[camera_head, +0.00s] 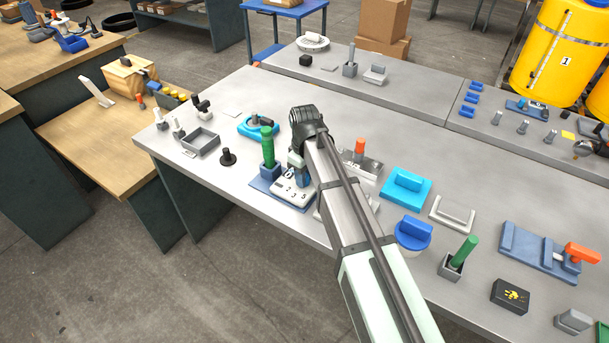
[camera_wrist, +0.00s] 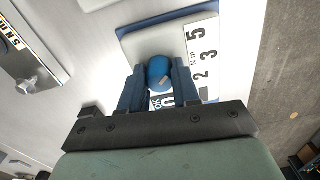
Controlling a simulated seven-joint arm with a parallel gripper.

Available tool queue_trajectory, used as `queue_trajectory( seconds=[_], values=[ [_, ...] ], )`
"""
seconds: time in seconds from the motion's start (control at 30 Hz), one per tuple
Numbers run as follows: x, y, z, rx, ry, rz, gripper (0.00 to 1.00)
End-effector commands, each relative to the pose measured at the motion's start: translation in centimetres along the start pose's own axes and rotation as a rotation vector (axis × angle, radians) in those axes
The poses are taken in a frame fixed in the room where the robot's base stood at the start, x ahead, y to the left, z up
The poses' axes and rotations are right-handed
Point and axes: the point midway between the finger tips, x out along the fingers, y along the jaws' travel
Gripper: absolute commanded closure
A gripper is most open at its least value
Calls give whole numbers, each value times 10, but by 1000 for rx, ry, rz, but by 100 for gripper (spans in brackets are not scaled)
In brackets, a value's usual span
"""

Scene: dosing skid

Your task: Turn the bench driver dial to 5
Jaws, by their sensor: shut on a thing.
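The bench driver dial is a round blue knob (camera_wrist: 159,70) on a pale base plate (camera_wrist: 135,45). A white number strip (camera_wrist: 203,62) beside it reads 2, 3, 5 and N m; a further marking nearer my gripper is partly covered. A small grey mark shows on the knob, but I cannot tell which number it points at. My gripper (camera_wrist: 158,84) is shut on the knob, one finger on each side. In the head view my gripper (camera_head: 302,170) is over the white dial plate (camera_head: 291,192), and my arm hides part of it.
A green-handled tool (camera_head: 267,146) stands upright in a blue holder just left of the dial. A blue ring-like fixture (camera_head: 258,127) is behind it. An orange-topped device (camera_head: 361,152) and a cyan block (camera_head: 405,187) are to the right. Bare bench lies behind my gripper.

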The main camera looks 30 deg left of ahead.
Motion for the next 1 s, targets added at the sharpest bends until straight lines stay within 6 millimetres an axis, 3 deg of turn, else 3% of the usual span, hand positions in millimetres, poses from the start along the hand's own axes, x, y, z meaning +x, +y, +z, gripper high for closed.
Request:
queue_trajectory(
  seconds=[0.77,0.8,1.0],
  values=[
    [0,0,0,-106,-1,0,100],
    [0,0,0,-106,-1,0,68],
    [0,0,0,-105,-1,0,49]
  ],
)
